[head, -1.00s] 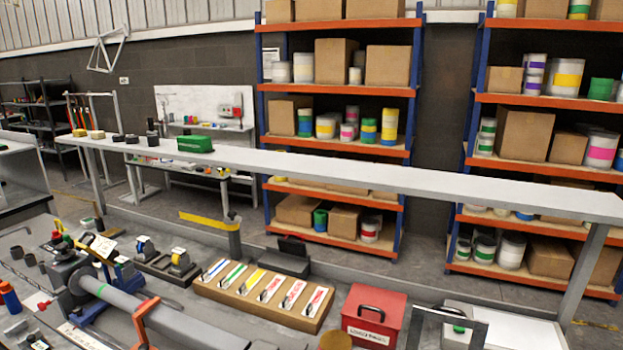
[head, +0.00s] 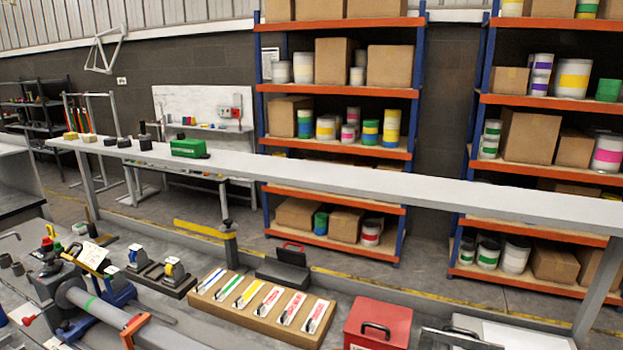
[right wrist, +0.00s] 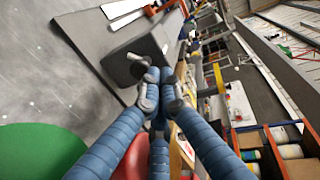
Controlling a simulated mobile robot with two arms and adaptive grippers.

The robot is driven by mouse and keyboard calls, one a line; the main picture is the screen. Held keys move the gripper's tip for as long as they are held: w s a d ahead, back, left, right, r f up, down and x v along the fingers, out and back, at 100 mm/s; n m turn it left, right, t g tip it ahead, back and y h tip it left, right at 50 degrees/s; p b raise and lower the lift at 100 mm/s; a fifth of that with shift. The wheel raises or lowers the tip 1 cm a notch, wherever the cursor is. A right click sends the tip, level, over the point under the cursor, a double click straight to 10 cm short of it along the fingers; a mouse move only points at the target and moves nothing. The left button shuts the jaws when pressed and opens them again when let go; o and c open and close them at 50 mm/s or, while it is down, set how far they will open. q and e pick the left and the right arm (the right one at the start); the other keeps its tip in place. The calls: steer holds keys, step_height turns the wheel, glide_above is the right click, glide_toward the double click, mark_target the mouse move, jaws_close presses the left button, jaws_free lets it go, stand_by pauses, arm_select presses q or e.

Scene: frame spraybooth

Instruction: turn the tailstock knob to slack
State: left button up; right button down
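A fixture (head: 47,277) with a red knob (head: 47,243) on top and a grey tube (head: 95,305) running from it is at the lower left of the head view. A second red handle (head: 27,320) is low beside it. I cannot tell which part is the tailstock knob. In the right wrist view, my right gripper (right wrist: 160,90) has blue ribbed fingers whose grey tips meet with nothing visible between them. Beyond the tips is a grey block (right wrist: 120,52) with a dark round part and a pale T-shaped handle (right wrist: 163,48). My left gripper is not in view.
A cardboard tray of labelled cards (head: 232,307), a red toolbox (head: 392,318) and a yellow bar on a post (head: 195,228) are on the bench. A long grey rail (head: 400,187) crosses behind. A green round surface (right wrist: 35,150) and a red one (right wrist: 133,160) are near the right gripper.

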steer(key=shift+w+a, duration=0.1)
steer(key=shift+a, duration=0.35)
steer(key=shift+f, duration=0.2)
steer(key=shift+s+a, duration=0.1)
steer(key=shift+s, duration=0.2)
stand_by(0.4)
steer(key=shift+s+a+p, duration=0.3)
steer(key=shift+s+p, duration=0.45)
steer(key=shift+s, duration=0.05)
steer(key=shift+s+f, duration=0.15)
steer(key=shift+s, duration=0.05)
stand_by(0.3)
